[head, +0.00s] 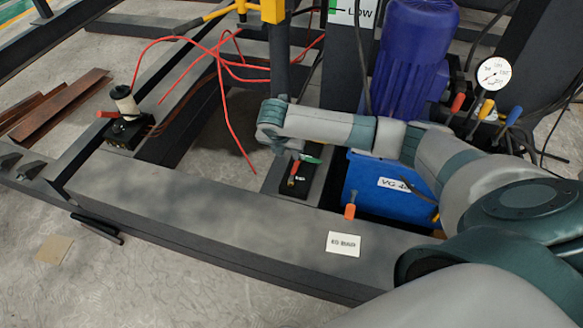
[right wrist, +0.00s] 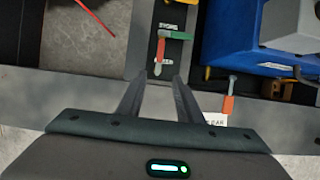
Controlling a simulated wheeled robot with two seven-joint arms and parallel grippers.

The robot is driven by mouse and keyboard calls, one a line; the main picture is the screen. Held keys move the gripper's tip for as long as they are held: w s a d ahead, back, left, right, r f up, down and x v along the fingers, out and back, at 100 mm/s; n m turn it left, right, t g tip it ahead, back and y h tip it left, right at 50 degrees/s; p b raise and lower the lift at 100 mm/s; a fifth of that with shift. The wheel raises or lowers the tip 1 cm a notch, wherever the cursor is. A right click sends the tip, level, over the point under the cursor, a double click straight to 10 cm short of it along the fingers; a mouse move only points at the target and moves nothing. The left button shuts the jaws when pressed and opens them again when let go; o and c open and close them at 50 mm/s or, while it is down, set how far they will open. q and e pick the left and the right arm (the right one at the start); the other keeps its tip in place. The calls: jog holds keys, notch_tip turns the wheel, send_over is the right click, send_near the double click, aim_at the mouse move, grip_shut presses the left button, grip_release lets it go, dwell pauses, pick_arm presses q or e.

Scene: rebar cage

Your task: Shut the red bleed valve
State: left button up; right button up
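A small valve block with a red lever (head: 292,174) and a green lever (head: 309,158) sits on a dark plate on the grey frame. In the right wrist view, the red lever (right wrist: 160,55) points toward my gripper and the green lever (right wrist: 178,35) lies crosswise above it. My right gripper (right wrist: 159,76) is open and empty, its fingertips just short of the red lever's end. In the head view my right arm's end (head: 271,120) is beside the block, with the fingers mostly hidden. My left gripper is not in view.
An orange-handled lever (head: 350,211) stands near a white label (head: 343,244). The blue tank (head: 372,188) is right of the block, beneath the blue motor (head: 415,55). A pressure gauge (head: 493,73) stands at right. Red hoses (head: 222,62) hang at left. Another red handle (head: 107,114) is far left.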

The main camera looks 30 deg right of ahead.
aim_at(294, 170)
jog(key=shift+f, duration=0.1)
jog(key=b+x, duration=0.3)
jog(key=x, duration=1.3)
jog(key=shift+b, duration=0.35)
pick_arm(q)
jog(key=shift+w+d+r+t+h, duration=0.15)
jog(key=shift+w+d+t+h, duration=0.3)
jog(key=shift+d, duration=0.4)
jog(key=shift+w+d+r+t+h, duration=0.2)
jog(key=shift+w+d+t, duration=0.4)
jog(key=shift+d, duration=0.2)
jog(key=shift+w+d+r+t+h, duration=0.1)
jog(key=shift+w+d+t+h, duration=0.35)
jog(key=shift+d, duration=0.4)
pick_arm(e)
jog(key=shift+w+d+f, duration=0.2)
jog(key=shift+w+f, duration=0.05)
jog(key=shift+f, duration=0.25)
grip_shut()
